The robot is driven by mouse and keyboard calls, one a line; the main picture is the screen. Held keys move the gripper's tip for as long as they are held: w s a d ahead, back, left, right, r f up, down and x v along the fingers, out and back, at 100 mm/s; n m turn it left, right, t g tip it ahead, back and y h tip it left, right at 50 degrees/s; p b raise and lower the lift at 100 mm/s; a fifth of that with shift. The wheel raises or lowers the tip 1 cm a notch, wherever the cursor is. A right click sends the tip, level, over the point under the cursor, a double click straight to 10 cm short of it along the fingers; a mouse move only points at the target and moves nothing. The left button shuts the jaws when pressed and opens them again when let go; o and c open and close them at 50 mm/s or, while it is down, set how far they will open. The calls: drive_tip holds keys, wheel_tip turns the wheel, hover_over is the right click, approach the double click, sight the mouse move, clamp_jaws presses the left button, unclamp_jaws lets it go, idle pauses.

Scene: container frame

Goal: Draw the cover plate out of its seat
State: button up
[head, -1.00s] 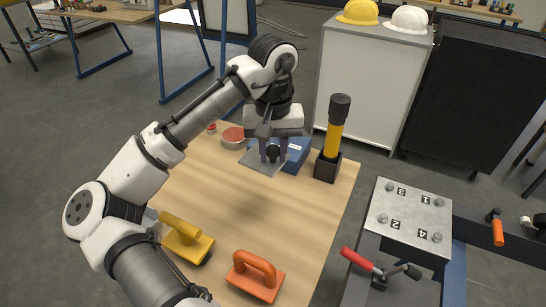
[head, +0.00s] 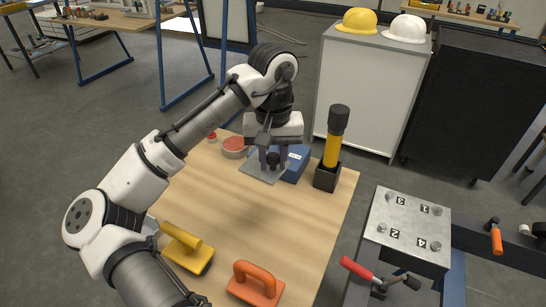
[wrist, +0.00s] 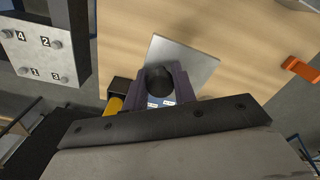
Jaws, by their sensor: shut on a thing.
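The cover plate (head: 258,173) is a flat grey square with a black round knob (wrist: 160,80). It lies level at the left side of a blue box (head: 297,163), near the back of the wooden table. My gripper (head: 272,161) points down and is shut on the knob, a finger on each side. In the wrist view the plate (wrist: 197,64) reaches out beyond the fingers over the wood. The blue box is mostly hidden there. I cannot tell how much of the plate is still inside the box, or its gap to the table.
A yellow-handled tool in a black holder (head: 327,177) stands close right of the box. Red-lidded tins (head: 235,147) are at the left. Yellow (head: 186,249) and orange (head: 256,284) floats lie in front. A numbered metal block (head: 408,226) stands right. The table's middle is clear.

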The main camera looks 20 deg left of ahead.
drive_tip(key=shift+r+p, duration=2.1)
drive_tip(key=shift+p, duration=0.05)
